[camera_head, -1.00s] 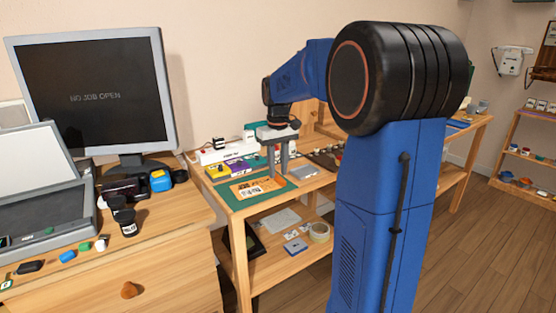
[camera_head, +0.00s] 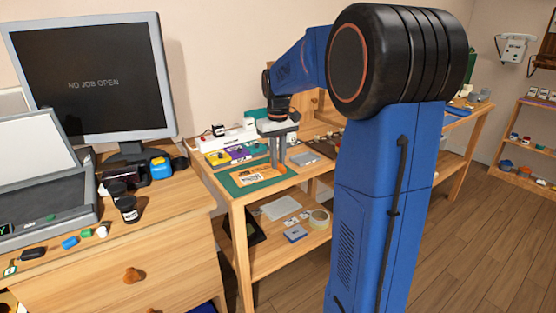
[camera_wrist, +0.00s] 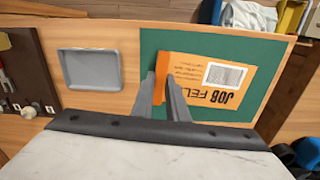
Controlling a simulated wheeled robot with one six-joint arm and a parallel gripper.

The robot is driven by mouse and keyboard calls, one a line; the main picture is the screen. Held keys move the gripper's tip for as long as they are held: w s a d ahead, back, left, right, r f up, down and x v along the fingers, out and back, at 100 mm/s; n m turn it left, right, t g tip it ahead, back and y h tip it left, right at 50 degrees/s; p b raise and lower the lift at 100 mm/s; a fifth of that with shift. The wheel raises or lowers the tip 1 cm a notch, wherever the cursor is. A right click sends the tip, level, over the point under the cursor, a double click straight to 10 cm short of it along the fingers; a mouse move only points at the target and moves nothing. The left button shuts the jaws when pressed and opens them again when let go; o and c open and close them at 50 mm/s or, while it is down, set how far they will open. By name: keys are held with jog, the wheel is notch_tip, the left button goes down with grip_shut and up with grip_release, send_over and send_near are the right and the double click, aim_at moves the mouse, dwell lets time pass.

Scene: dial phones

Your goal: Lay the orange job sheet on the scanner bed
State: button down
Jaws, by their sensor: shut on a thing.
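The orange job sheet (camera_wrist: 208,80) lies over the green mat (camera_wrist: 150,45) in the wrist view, with dark print and a pale barcode-like patch. It also shows in the head view (camera_head: 254,174) on the near end of the workbench. My gripper (camera_wrist: 163,97) is shut on the sheet's edge, where a strip of orange stands up between the fingers. In the head view my gripper (camera_head: 278,165) points down at the mat. The scanner (camera_head: 50,205) stands on the wooden cabinet at the left, its lid raised and its dark bed showing.
A grey tray (camera_wrist: 90,68) sits beside the mat. A monitor (camera_head: 90,80) reading "NO JOB OPEN" stands behind the scanner. Black jars (camera_head: 128,210) and small coloured items (camera_head: 70,242) lie near the scanner. A gap separates cabinet and workbench.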

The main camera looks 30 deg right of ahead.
dwell(0.3)
jog(key=shift+r, duration=2.5)
jog(key=shift+a, duration=0.1)
